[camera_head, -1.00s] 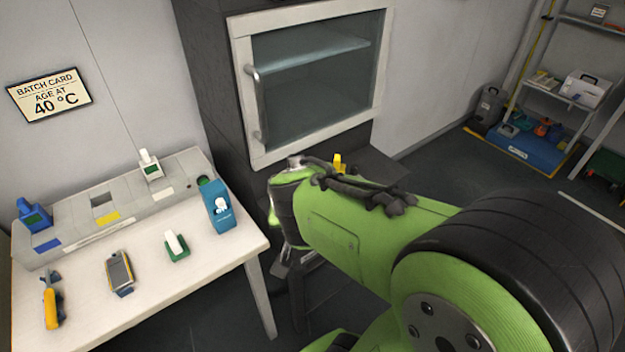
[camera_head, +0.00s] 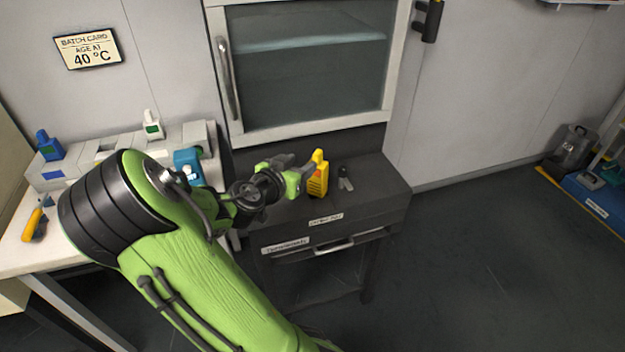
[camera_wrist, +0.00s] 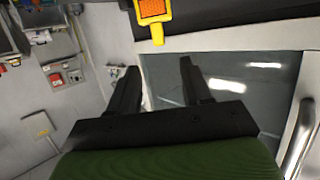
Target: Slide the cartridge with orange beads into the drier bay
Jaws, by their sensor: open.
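A yellow cartridge (camera_head: 318,181) stands upright on a dark cabinet top below the glass-door oven. In the wrist view the yellow cartridge (camera_wrist: 160,30) shows at the top edge with an orange window, partly cut off. My gripper (camera_head: 302,168) is just left of the cartridge in the head view; contact cannot be told there. In the wrist view my gripper (camera_wrist: 158,73) has its fingers apart with nothing between them, and the cartridge lies beyond the tips. A long grey unit with bays (camera_head: 178,139) sits on the white bench at left, partly hidden by my arm.
The glass-door oven (camera_head: 232,128) rises behind the cabinet (camera_head: 375,205). Small dark and grey items (camera_head: 344,179) lie right of the cartridge. The bench (camera_head: 18,254) also holds a yellow-handled tool (camera_head: 33,225) and a blue container (camera_head: 188,161).

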